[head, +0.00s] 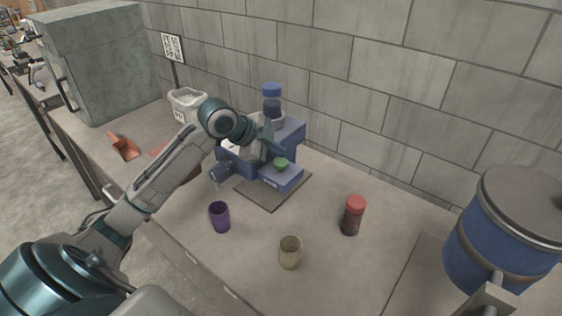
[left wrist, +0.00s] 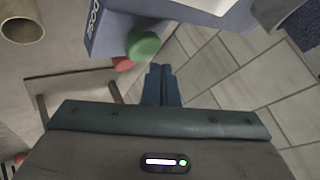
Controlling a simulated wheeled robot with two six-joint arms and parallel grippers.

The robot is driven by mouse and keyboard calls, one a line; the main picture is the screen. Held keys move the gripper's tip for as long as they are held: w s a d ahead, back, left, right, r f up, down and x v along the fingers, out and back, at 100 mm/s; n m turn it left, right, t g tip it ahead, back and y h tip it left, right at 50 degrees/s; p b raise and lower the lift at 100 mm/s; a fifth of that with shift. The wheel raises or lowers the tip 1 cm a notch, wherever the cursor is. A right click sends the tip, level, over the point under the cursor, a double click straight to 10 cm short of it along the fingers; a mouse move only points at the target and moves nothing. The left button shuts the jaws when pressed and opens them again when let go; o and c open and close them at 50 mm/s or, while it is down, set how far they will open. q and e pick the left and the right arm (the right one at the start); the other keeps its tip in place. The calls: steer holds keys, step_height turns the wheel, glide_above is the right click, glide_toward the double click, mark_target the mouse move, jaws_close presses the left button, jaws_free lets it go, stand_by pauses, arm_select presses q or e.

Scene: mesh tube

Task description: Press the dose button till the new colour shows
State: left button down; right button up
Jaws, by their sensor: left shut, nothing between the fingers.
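The blue dispenser (head: 293,135) stands on a dark mat on the bench in the head view. Its low front block carries a round green button (head: 281,163) and a label, which reads DOSE in the left wrist view. There the green button (left wrist: 145,45) sits beside the block's edge, just beyond my fingertips. My left gripper (head: 281,149) is shut and empty, close above the button. Its fingers (left wrist: 161,68) lie together, and a small gap to the button seems to show. A red round patch (left wrist: 122,63) shows beside the button. My right gripper is out of view.
A purple cup (head: 220,217), a beige cup (head: 290,253) and a red-capped bottle (head: 352,215) stand in front of the dispenser. A large blue urn (head: 490,250) is at the right. A white bin (head: 187,103) and an orange scoop (head: 124,147) are at the left.

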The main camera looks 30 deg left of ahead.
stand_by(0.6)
arm_select(q)
steer(key=shift+f, duration=0.4)
steer(key=shift+f+b, duration=0.4)
steer(key=shift+f, duration=0.4)
stand_by(0.7)
stand_by(0.3)
steer(key=shift+r, duration=0.15)
steer(key=shift+r+p, duration=0.25)
steer(key=shift+p, duration=0.15)
steer(key=shift+r+p, duration=0.8)
steer(key=shift+r, duration=0.05)
